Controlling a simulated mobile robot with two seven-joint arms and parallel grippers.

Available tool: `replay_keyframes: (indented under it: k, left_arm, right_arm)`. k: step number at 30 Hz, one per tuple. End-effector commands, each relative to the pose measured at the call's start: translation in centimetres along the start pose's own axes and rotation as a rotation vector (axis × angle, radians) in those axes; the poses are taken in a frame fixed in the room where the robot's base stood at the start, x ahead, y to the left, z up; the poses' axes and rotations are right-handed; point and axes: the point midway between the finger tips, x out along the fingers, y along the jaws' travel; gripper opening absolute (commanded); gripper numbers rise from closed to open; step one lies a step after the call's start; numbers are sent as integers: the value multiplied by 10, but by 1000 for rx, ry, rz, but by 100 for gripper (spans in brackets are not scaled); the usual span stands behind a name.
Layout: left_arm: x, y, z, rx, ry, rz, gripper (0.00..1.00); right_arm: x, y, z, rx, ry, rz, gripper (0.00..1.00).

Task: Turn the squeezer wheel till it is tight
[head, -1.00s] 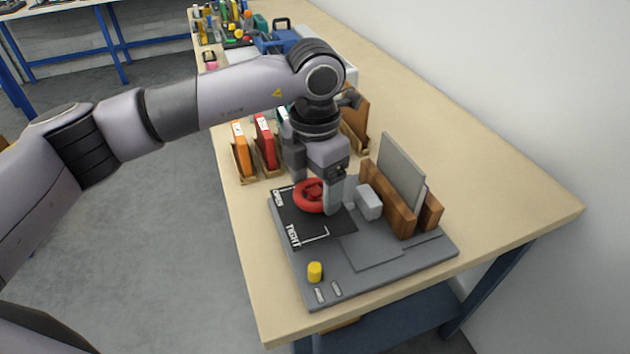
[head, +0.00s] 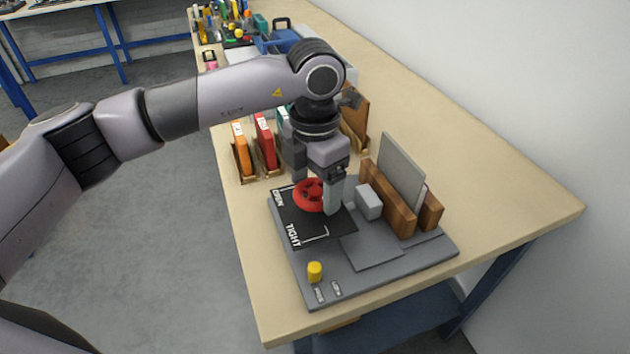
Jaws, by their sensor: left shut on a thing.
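The red squeezer wheel (head: 308,196) sits on a black plate (head: 310,230) marked OPEN at the upper left and TIGHT at the lower left. The plate lies on a grey base (head: 372,276). My left gripper (head: 322,192) points down over the wheel and is shut on it, one finger in front at its right side. The gripper hides part of the wheel's back. Right of the wheel are a grey block (head: 368,202) and wooden jaws (head: 390,205) with a grey panel (head: 401,170) standing between them. My right gripper is not in view.
A yellow knob (head: 314,271) stands on the base's front corner. Orange (head: 241,152) and red (head: 265,142) items stand in wooden holders behind. Tools and a blue box (head: 278,40) lie at the bench's far end. The bench's right side is clear, beside a white wall.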

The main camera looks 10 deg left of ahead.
Motion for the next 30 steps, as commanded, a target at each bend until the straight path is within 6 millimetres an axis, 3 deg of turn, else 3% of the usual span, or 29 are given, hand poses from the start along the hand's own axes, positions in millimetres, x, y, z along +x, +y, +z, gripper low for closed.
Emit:
replay_keyframes:
  k: [3, 4, 5, 6, 14, 24, 30]
  left_arm:
    - [-2, 0, 0, 0, -2, 0, 48]
    - [-2, 0, 0, 0, -2, 0, 88]
    - [-2, 0, 0, 0, -2, 0, 98]
    - [-1, 0, 0, 0, -2, 0, 100]
    - [-5, 0, 0, -1, -3, 1, 100]
    - [-56, 0, 1, -1, -5, 2, 100]
    - [-72, 0, 0, -1, -2, 0, 100]
  right_arm:
    - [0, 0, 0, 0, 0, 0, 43]
    - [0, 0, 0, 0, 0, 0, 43]
    - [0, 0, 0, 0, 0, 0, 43]
    - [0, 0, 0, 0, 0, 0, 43]
    - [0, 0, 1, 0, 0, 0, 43]
    - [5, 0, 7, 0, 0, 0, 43]
    - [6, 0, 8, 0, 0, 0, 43]
